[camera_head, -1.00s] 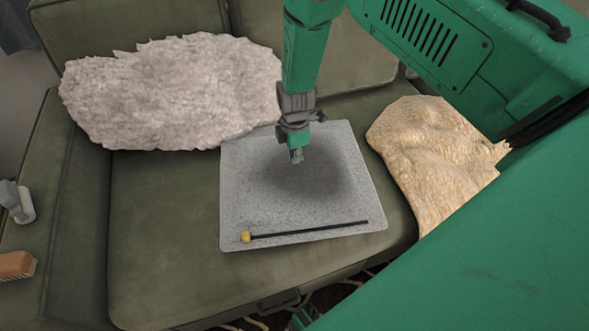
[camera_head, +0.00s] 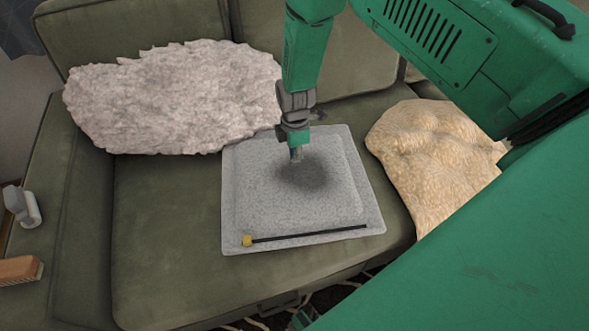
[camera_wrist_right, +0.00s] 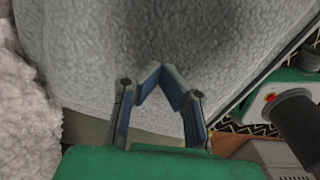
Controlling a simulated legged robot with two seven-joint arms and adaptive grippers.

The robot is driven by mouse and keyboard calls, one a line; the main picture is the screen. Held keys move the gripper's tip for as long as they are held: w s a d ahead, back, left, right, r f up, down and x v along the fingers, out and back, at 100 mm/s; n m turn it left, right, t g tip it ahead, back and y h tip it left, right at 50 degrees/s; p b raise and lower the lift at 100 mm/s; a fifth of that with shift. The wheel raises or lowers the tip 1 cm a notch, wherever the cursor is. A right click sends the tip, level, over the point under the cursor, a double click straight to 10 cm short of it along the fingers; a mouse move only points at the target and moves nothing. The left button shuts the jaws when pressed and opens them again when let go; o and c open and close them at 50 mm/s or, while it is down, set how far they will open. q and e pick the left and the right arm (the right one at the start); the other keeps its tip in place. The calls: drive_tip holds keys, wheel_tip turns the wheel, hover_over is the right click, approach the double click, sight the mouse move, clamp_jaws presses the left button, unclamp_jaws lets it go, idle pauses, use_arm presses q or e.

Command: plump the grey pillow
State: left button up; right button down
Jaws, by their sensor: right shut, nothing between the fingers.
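The grey pillow (camera_head: 300,205), square with a flat rim, lies on the sofa seat. Its middle stands up as a raised block, with a dark round shaded patch (camera_head: 312,176) near the gripper. My right gripper (camera_head: 296,156) points down at the pillow's upper middle, shut and empty. Whether its tips touch the cloth is unclear. In the right wrist view the fingers (camera_wrist_right: 155,70) meet in front of the grey cloth (camera_wrist_right: 215,45). My left gripper is not in view.
A fluffy whitish pillow (camera_head: 175,100) leans on the backrest at left. A tan, crumpled cushion (camera_head: 430,150) lies right of the grey pillow. A brush (camera_head: 18,270) and a grey-white object (camera_head: 22,206) are on the left armrest. The green seat (camera_head: 165,230) is clear at front left.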

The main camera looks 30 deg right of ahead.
drive_tip(key=shift+f, duration=0.15)
drive_tip(key=shift+f+b, duration=0.85)
drive_tip(key=shift+f, duration=0.35)
drive_tip(key=shift+f, duration=0.1)
idle(0.5)
drive_tip(key=shift+r+p, duration=1.2)
drive_tip(key=shift+r, duration=0.2)
wheel_tip(320, 180, up, 6)
drive_tip(key=p, duration=0.4)
drive_tip(key=shift+p, duration=0.4)
